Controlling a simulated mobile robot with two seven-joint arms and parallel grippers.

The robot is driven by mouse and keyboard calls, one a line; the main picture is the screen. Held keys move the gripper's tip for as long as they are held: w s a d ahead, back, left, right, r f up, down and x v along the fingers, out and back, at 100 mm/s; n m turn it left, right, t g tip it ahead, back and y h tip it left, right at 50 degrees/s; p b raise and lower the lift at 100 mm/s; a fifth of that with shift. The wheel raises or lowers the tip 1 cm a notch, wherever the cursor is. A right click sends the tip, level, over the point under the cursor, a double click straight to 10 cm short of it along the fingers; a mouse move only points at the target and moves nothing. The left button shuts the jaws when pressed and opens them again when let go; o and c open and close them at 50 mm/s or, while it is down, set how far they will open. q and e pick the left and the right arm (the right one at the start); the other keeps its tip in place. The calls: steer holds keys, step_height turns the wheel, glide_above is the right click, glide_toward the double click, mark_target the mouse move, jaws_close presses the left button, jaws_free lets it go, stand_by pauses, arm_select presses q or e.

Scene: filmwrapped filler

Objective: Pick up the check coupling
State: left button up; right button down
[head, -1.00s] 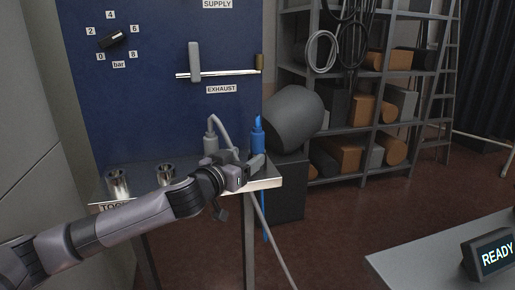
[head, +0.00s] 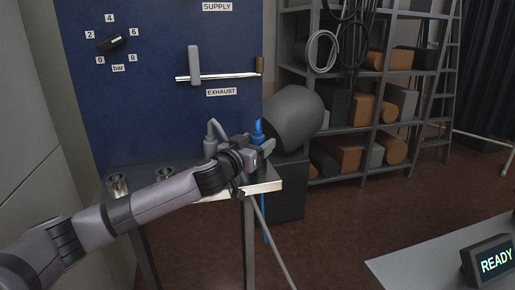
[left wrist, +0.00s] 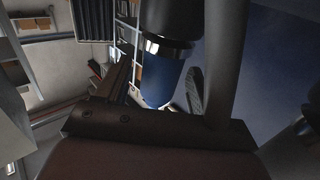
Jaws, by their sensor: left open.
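Two couplings stand on the small metal shelf (head: 262,188) below the blue panel: a blue one (head: 257,127) and a grey one (head: 210,145) with a grey hose. I cannot tell from the frames which is the check coupling. My left gripper (head: 267,149) is open at the blue coupling and hides its lower part in the head view. In the left wrist view a blue body with a bright metal ring and a dark end (left wrist: 163,75) lies between the open fingers. Contact cannot be told. My right gripper is not in view.
Two metal sockets, one at the left (head: 117,184) and one beside my arm (head: 165,174), stand on the shelf. A large dark grey rounded body (head: 295,118) is just right of the blue coupling. Storage racks stand behind.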

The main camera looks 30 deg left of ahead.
arm_select(q)
steer(key=shift+w, duration=0.4)
steer(key=c, duration=1.1)
steer(key=shift+r, duration=0.2)
